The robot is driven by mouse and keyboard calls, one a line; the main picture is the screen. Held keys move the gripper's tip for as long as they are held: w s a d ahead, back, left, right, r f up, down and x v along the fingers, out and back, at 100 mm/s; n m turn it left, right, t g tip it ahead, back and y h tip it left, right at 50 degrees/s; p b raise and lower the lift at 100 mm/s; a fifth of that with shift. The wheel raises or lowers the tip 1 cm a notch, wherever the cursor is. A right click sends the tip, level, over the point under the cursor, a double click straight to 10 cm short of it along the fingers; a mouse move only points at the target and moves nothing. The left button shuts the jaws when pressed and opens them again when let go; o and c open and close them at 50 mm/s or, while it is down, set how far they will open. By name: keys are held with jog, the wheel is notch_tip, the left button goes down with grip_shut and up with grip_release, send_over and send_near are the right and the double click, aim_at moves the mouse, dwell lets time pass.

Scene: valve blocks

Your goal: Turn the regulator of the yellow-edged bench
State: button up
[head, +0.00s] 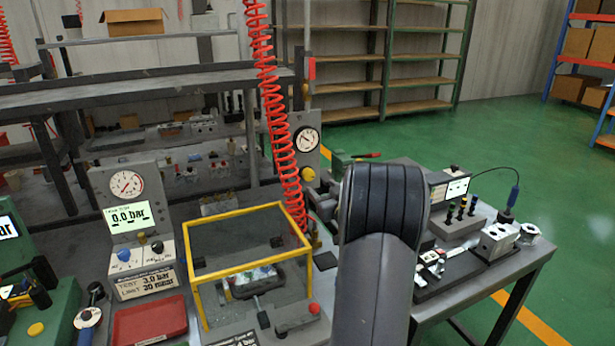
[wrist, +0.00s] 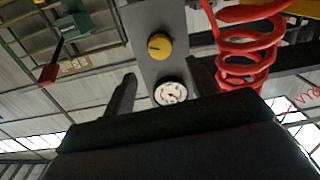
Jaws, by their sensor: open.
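A yellow-edged clear box (head: 245,268) stands on a bench in the head view. Behind it, a grey panel (head: 300,128) carries a round gauge (head: 307,139) with a yellow knob (head: 309,174) below it. The wrist view shows what looks like the same panel upside down, with the yellow knob (wrist: 158,46) above the gauge (wrist: 170,93). My gripper (wrist: 161,70) is open and empty, its two dark fingers either side of the gauge, with the knob beyond the fingertips. My arm hides the gripper in the head view.
A red coiled hose (head: 280,130) hangs beside the panel and shows close to the right finger in the wrist view (wrist: 245,40). A left panel (head: 130,208) has a gauge, display and blue knob. A red tray (head: 150,320) lies in front. Green floor (head: 420,135) is clear behind.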

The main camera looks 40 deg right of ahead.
aim_at(310, 176)
jog(key=p+x, duration=0.1)
jog(key=x, duration=0.7)
jog(key=shift+c, duration=0.4)
jog(key=c, duration=0.9)
